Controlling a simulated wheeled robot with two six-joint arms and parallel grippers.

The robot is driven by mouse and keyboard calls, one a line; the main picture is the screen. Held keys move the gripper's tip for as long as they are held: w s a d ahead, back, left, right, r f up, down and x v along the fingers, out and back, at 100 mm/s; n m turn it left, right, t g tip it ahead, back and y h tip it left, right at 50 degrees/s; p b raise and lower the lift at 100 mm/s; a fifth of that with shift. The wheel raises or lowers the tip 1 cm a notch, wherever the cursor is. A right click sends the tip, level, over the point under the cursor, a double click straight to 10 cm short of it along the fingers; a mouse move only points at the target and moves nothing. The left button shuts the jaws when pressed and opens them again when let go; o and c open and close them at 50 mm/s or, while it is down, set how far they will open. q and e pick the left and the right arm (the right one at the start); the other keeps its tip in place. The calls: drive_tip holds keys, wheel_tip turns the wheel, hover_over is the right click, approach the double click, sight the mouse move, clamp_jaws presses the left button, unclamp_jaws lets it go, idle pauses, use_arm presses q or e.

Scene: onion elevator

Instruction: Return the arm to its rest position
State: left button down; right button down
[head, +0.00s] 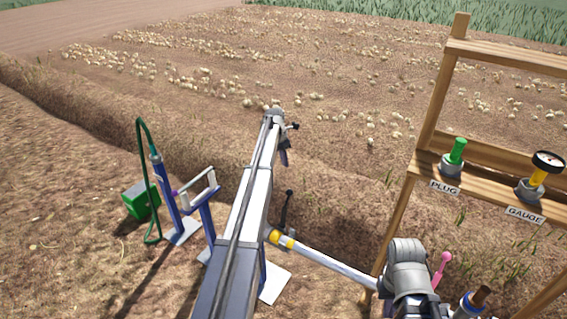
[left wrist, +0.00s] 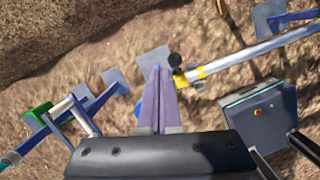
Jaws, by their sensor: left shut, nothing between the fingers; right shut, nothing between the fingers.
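My left arm (head: 254,190) reaches far out over the ground. My left gripper (head: 284,157) hangs near its far end, pointing down, shut and empty. In the left wrist view its two purple fingers (left wrist: 158,72) lie together with nothing between them. Part of my right arm (head: 408,262) shows at the lower right in the head view, in front of the wooden rack. Its fingers are hidden, so I cannot make out the jaws.
A wooden rack (head: 445,80) on the right holds a green-handled plug (head: 456,155) and a gauge (head: 543,170). A tube with a yellow band (head: 325,262) crosses low. A green box (head: 141,200) stands left. A control box (left wrist: 258,112) shows in the left wrist view.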

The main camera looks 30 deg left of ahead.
idle(0.4)
use_arm(q)
drive_tip(key=s+d+r+m+g+p, duration=0.1)
drive_tip(key=s+d+m, duration=0.8)
drive_tip(key=d, duration=0.5)
drive_tip(key=s+d+r+m+g+p, duration=0.1)
drive_tip(key=s+d+m, duration=0.8)
drive_tip(key=d, duration=0.4)
drive_tip(key=s+d+m, duration=0.4)
drive_tip(key=s+m, duration=0.1)
drive_tip(key=s, duration=0.3)
drive_tip(key=s+d+r+m+y+p, duration=0.1)
drive_tip(key=s+d+m, duration=0.3)
drive_tip(key=s, duration=0.5)
drive_tip(key=s+d+m+y+p, duration=0.1)
drive_tip(key=s+d+m, duration=0.3)
drive_tip(key=s+m, duration=0.4)
drive_tip(key=shift+s+r, duration=0.35)
